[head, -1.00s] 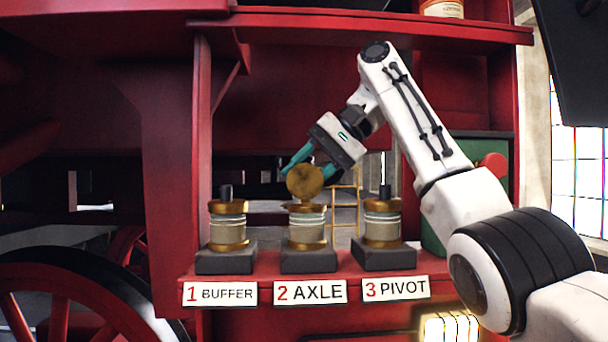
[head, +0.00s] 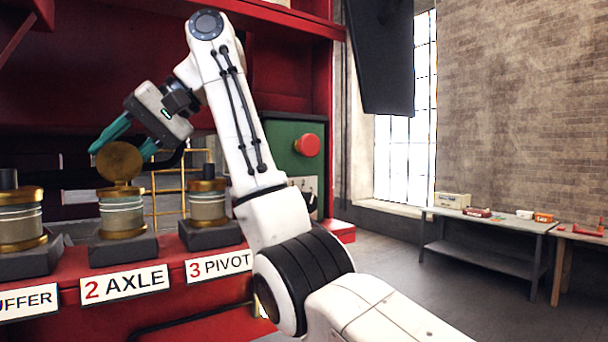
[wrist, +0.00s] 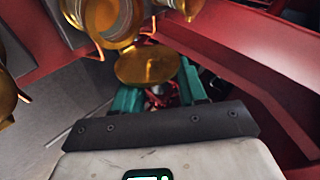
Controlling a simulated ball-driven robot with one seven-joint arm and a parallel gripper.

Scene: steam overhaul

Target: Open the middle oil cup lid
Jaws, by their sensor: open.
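The middle oil cup (head: 122,214), above the label 2 AXLE, is a ribbed grey-silver cup with brass bands on a dark block. Its round brass lid (head: 120,161) stands up on edge above the cup's rim, so it is raised open. My gripper (head: 118,150) is open, with its teal fingers on either side of the raised lid, behind and above it. In the wrist view the lid (wrist: 148,65) lies just past the fingers, near their tips. I cannot tell whether a finger touches it.
The pivot cup (head: 207,204) stands right of the middle cup, and the buffer cup (head: 18,218) left, partly cut off. All stand on a red ledge. A green box with a red button (head: 307,145) is to the right. A workbench (head: 485,222) stands far right beyond open floor.

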